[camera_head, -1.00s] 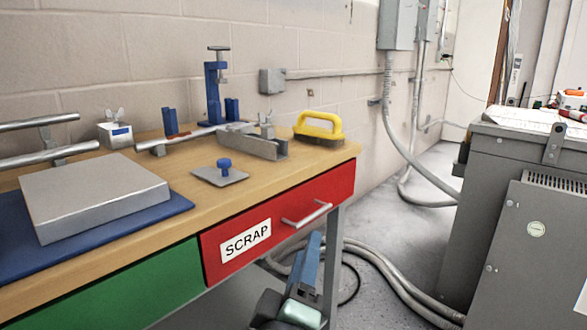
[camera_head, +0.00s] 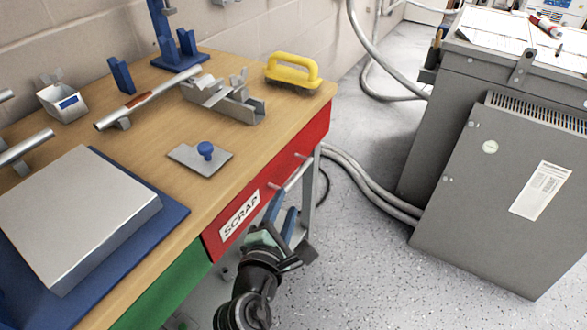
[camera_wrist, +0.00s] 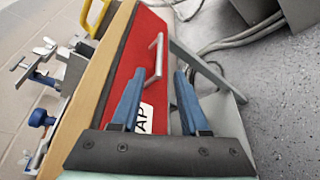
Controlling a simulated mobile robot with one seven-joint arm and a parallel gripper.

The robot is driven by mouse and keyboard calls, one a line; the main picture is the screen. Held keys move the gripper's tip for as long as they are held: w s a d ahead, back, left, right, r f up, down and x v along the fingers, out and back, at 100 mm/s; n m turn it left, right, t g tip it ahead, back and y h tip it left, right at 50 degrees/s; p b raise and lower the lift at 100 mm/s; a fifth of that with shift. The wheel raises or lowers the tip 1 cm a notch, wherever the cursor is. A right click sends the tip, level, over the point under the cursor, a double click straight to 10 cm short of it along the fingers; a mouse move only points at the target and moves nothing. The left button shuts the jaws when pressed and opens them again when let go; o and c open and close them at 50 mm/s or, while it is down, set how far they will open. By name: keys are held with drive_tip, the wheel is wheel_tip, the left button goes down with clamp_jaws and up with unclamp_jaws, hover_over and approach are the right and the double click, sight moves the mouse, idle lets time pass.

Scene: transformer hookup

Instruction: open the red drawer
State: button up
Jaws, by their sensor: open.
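The red drawer (camera_head: 314,133) is in the front of the workbench, at its right end, and looks closed. It carries a SCRAP label (camera_head: 239,218) and a silver bar handle (camera_head: 292,173). My gripper (camera_head: 281,207) is open and empty, just in front of the drawer and close to the handle. In the wrist view the drawer's red face (camera_wrist: 127,62) fills the middle. The handle (camera_wrist: 157,58) shows between and just beyond the two blue fingertips of my gripper (camera_wrist: 159,73). I cannot tell whether a finger touches it.
A green drawer (camera_head: 172,288) is left of the red one. On the bench top (camera_head: 255,165) are a yellow-handled brush (camera_head: 292,68), a metal plate with a blue knob (camera_head: 203,154) and a metal block (camera_head: 80,215). A grey cabinet (camera_head: 490,180) stands right, with open floor between.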

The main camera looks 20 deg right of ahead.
sight(295, 181)
drive_tip(key=b+x, duration=0.2)
drive_tip(key=x, duration=0.9)
drive_tip(key=shift+w+b, duration=0.1)
drive_tip(key=shift+b, duration=0.2)
clamp_jaws()
idle(0.9)
